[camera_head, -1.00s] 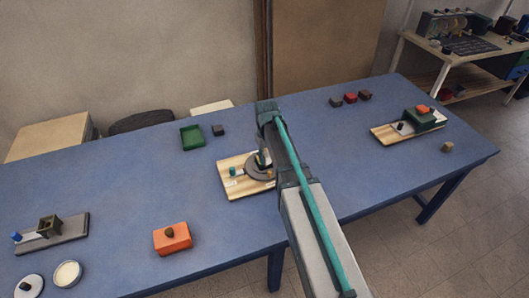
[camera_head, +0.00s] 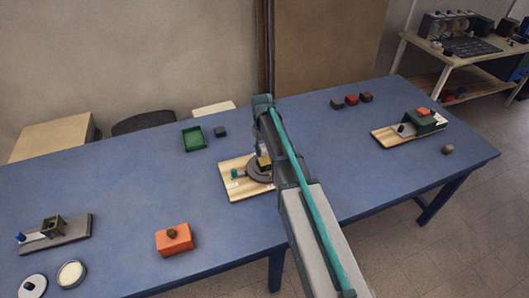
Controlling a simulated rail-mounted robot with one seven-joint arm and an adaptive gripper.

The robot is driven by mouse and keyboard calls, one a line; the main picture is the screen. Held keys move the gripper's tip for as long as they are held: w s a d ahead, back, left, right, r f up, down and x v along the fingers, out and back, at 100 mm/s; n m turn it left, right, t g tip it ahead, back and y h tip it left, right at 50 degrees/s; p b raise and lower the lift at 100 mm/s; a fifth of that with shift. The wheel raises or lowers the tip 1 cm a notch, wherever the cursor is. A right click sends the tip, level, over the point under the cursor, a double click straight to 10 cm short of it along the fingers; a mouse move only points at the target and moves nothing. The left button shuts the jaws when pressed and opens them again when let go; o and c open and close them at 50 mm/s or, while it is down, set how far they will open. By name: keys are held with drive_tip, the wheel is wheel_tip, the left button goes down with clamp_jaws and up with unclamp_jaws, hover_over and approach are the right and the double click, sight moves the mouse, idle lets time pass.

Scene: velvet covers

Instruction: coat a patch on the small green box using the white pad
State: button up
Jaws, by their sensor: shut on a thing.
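My gripper (camera_head: 262,152) is over the wooden board (camera_head: 232,188) at mid table, largely hidden behind my arm. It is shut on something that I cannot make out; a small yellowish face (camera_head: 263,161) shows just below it. A dark round piece (camera_head: 257,174) and a small teal piece (camera_head: 235,173) are on this board. A dark green box (camera_head: 420,124) sits on the right wooden board, with an orange block (camera_head: 423,112) on top. A small olive box (camera_head: 53,227) is on the grey board at left. A round pale pad in a white dish (camera_head: 72,273) lies at front left.
An open green tray (camera_head: 193,139) and a dark cube (camera_head: 220,131) are at the back. An orange box (camera_head: 173,241) with a dark knob is in front.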

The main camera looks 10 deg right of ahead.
drive_tip(key=shift+r+p, duration=1.65)
drive_tip(key=shift+r, duration=2.2)
drive_tip(key=shift+f, duration=0.15)
